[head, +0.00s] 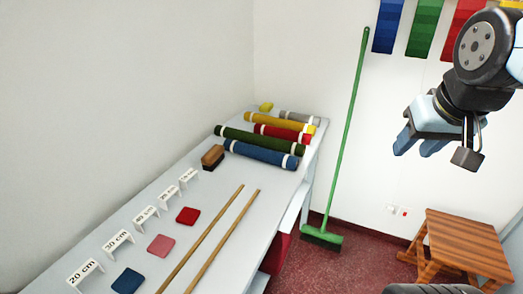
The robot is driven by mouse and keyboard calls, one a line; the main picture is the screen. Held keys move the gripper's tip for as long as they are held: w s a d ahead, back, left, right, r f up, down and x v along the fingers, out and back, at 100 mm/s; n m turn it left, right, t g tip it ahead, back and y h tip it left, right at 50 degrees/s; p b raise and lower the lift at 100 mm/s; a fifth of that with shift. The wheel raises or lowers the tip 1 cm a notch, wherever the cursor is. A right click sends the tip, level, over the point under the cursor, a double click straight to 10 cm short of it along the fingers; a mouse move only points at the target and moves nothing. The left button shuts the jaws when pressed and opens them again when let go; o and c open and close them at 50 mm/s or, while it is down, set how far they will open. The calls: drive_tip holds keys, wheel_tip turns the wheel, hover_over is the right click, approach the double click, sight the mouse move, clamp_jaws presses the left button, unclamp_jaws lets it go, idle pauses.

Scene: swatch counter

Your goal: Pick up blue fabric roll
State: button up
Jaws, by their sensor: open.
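The blue fabric roll (262,154) lies on the counter toward its far end, with a white band near each end. It is the nearest of several rolls, directly in front of the green roll (270,141). My gripper (436,150) is open and empty in the air at the upper right, well to the right of the counter and apart from the roll. Nothing hides the blue roll.
Behind are red (284,132), yellow (280,122) and grey (299,118) rolls. A brown brush (212,157) lies left of the blue roll. Two wooden sticks (228,233), swatches and label cards occupy the near counter. A green broom (345,140) leans between counter and wooden stool (466,240).

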drive_tip(key=o, duration=0.3)
drive_tip(key=shift+w+d, duration=0.1)
drive_tip(key=shift+w, duration=0.25)
drive_tip(key=shift+o, duration=0.4)
drive_tip(key=w+d+f+n+t+h, duration=0.1)
drive_tip(key=w, duration=0.7)
drive_tip(key=w+d+f+n+t, duration=0.1)
drive_tip(key=w+d+n+t, duration=0.1)
drive_tip(key=w, duration=0.6)
drive_tip(key=shift+d+f+h, duration=0.2)
drive_tip(key=shift+f+h, duration=0.05)
drive_tip(key=shift+h, duration=0.15)
drive_tip(key=w+a+f+n+t+y, duration=0.2)
drive_tip(key=w+f+n, duration=0.3)
drive_tip(key=w, duration=0.5)
drive_tip(key=n+g+y, duration=0.4)
drive_tip(key=n+y, duration=0.4)
drive_tip(key=y, duration=0.4)
approach(285, 159)
drive_tip(key=x, duration=1)
drive_tip(key=shift+w+f, duration=0.4)
drive_tip(key=shift+w, duration=0.05)
